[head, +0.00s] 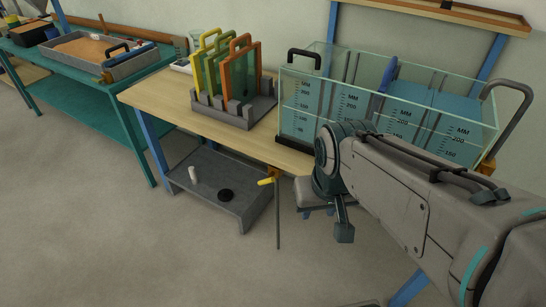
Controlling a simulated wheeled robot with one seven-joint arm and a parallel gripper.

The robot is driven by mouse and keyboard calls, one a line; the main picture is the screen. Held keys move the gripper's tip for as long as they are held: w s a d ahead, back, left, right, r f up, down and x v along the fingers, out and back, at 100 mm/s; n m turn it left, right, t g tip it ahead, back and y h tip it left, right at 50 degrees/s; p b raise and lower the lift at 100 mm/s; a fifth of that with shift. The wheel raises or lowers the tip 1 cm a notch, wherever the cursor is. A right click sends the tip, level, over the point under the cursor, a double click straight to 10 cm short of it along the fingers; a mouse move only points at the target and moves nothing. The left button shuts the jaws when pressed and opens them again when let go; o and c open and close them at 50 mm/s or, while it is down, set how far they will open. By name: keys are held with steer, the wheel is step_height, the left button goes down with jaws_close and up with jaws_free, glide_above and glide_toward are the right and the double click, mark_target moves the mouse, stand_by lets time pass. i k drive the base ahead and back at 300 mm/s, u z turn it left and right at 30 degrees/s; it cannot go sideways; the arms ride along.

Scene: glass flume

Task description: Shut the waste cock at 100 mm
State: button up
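The glass flume (440,115) stands on the wooden bench at the right, with pale blue water and several MM scales on its front. The exact water level is too small to read. A yellow lever (267,181) sits below the bench edge at the top of a thin grey vertical pipe (278,220); it looks like the waste cock. My gripper (344,232) hangs from my wrist in front of the bench, right of the yellow lever and apart from it. One dark finger shows clearly; the rest is hidden, so its opening cannot be told.
A grey rack with green, yellow and orange framed plates (228,70) stands left of the flume. A teal table (85,105) stands at left. The floor in front is clear.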

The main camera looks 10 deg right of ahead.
mark_target(271, 179)
steer(key=z, duration=0.75)
steer(key=i, duration=0.65)
steer(key=u, duration=0.7)
